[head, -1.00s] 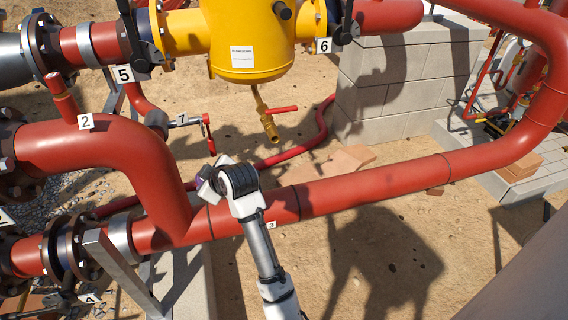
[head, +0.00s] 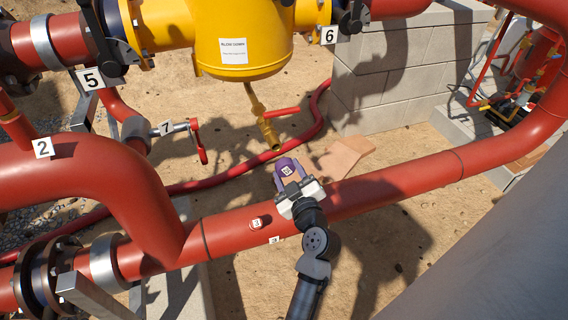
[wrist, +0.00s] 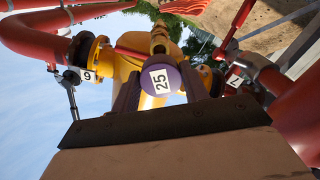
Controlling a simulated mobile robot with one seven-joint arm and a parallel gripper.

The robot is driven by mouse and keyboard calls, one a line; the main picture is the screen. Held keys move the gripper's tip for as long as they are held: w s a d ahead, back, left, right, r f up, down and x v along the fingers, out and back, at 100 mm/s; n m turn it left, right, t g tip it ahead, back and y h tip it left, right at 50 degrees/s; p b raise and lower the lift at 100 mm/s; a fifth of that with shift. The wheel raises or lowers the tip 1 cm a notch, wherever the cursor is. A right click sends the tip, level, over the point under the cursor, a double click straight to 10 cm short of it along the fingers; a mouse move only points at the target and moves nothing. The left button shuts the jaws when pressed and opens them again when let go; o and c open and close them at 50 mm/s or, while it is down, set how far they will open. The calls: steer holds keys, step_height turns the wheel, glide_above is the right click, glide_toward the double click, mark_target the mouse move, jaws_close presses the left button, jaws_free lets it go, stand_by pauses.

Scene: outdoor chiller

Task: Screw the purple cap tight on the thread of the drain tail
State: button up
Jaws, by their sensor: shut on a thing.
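My gripper (head: 287,171) is shut on the purple cap (head: 291,163), which carries a white label that reads 25 in the wrist view. In the wrist view the cap (wrist: 175,72) sits between the two fingers of my gripper (wrist: 160,92). The brass drain tail (head: 271,135), with a red lever, hangs below the yellow vessel (head: 240,40). In the head view the cap is below and slightly right of the tail's open end, with a gap in the picture. In the wrist view the brass tail (wrist: 159,38) shows beyond the cap; its thread is not clear.
A thick red pipe (head: 370,198) crosses under my arm. A small valve tagged 7 (head: 180,128) stands left of the tail. A red hose (head: 230,172) lies on the sand behind. A block wall (head: 385,70) stands at right, with flat tan slabs (head: 340,158) before it.

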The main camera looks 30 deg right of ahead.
mark_target(282, 159)
steer(key=shift+s, duration=0.1)
stand_by(0.3)
steer(key=shift+f+b, duration=0.3)
steer(key=shift+b, duration=0.35)
steer(key=shift+w+d+r, duration=0.15)
steer(key=shift+w+r, duration=0.05)
steer(key=shift+w, duration=0.1)
steer(key=shift+x, duration=2.6)
steer(key=shift+w+d+b, duration=0.1)
steer(key=shift+w+b, duration=0.25)
steer(key=shift+w, duration=0.25)
steer(key=shift+s+f, duration=0.1)
